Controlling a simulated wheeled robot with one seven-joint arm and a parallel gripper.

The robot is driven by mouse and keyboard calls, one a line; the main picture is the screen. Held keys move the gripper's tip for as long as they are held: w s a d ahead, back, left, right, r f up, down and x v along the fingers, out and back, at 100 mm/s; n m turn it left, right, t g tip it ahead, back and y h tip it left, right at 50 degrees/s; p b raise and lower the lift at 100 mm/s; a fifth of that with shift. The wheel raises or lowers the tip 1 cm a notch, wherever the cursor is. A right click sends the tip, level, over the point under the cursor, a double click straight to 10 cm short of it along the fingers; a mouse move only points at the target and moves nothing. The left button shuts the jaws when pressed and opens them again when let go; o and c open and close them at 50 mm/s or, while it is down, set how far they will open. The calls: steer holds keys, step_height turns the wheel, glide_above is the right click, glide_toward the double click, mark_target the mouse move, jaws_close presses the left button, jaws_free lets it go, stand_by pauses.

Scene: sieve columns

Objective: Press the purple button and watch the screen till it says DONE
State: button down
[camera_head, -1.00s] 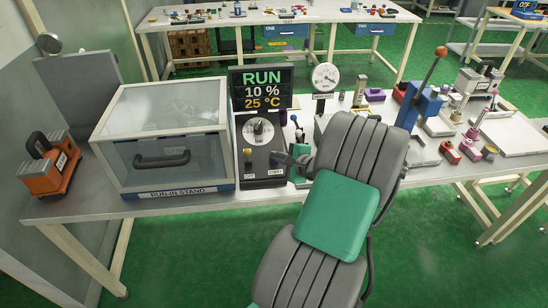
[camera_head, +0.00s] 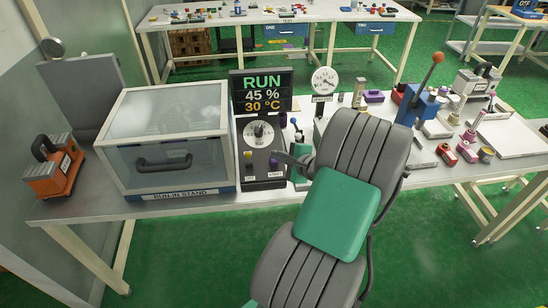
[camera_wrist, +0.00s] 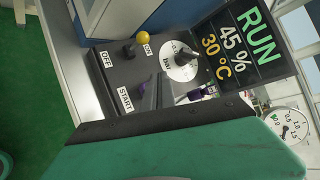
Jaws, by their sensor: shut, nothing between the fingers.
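The screen (camera_head: 262,93) above the dark control panel (camera_head: 264,182) reads RUN, 45 % and 30 °C. The wrist view shows the same screen (camera_wrist: 240,42) sideways. My gripper (camera_head: 279,157) is shut and empty at the panel's right side, by the START label. It partly hides the purple button (camera_head: 274,162); I cannot tell whether they touch. In the wrist view my gripper (camera_wrist: 158,92) shows as dark fingers close to the START label (camera_wrist: 125,100). A yellow-topped switch (camera_wrist: 128,50) stands between the OFF and ON labels. A white dial (camera_wrist: 181,62) is above.
The run-in stand (camera_head: 165,140), a clear-lidded box, stands left of the panel. A round gauge (camera_head: 324,80) and a blue lever press (camera_head: 417,105) stand to the right. An orange handled block (camera_head: 54,170) sits at the bench's left end.

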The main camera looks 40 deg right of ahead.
steer(key=r+p, duration=0.1)
steer(key=s+r, duration=0.1)
steer(key=a+r+p, duration=0.1)
steer(key=shift+s+r+p, duration=0.15)
steer(key=shift+p, duration=0.15)
steer(key=shift+d, duration=0.1)
